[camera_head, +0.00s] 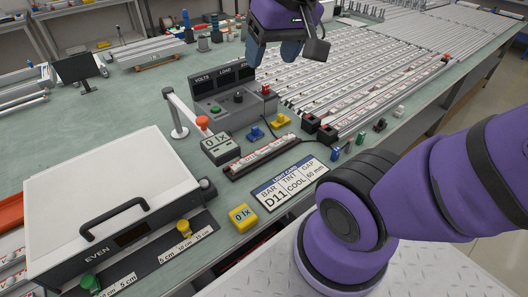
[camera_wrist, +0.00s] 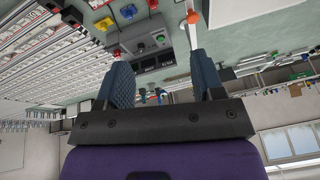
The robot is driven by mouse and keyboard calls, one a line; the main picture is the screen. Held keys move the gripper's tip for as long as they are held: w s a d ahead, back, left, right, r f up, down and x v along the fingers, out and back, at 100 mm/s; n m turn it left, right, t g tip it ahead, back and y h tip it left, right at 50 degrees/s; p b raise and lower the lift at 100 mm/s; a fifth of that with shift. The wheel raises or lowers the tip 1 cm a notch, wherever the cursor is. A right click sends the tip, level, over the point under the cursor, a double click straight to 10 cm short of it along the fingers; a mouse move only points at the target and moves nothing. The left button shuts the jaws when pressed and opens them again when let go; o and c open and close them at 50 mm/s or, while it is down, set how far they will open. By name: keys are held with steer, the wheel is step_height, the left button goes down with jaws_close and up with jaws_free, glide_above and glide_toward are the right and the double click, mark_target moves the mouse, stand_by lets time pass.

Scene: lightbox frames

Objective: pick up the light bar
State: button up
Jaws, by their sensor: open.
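Many slim white light bars (camera_head: 345,80) lie in parallel rows on the right half of the bench. They also show at the left of the wrist view (camera_wrist: 45,60). One red-and-white labelled bar (camera_head: 262,155) lies in a dark holder in front of the control box. A card (camera_head: 290,182) reads "BAR D11, TINT COOL, GAP 60 mm". I cannot tell which bar is D11. My gripper (camera_head: 274,58) is above the bench, behind the control box, apart from every bar. In the wrist view my gripper (camera_wrist: 163,82) has its blue-grey fingers wide apart with nothing between them.
A grey control box (camera_head: 235,108) with a dark display stands mid-bench. A white lidded box (camera_head: 105,200) marked "EVEN" is at left front. A post with an orange knob (camera_head: 202,122), a "0 lx" meter (camera_head: 220,148) and a yellow block (camera_head: 242,216) stand nearby. The green bench at far left is partly clear.

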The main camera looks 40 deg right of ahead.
steer(key=w+d+f+m+g+y, duration=0.1)
steer(key=w+d+f+m+g, duration=0.15)
steer(key=w+f+m, duration=0.35)
steer(key=m+g+y, duration=0.2)
steer(key=m+y, duration=0.1)
steer(key=m, duration=0.7)
glide_above(265, 148)
steer(key=d, duration=0.3)
steer(key=f, duration=2.8)
steer(key=shift+s+a+f, duration=0.2)
steer(key=shift+s+a, duration=0.05)
steer(key=shift+w+x, duration=0.2)
steer(key=shift+x, duration=1.15)
steer(key=shift+w+x, duration=0.2)
steer(key=shift+x, duration=1.15)
steer(key=shift+c, duration=0.3)
steer(key=c, duration=1)
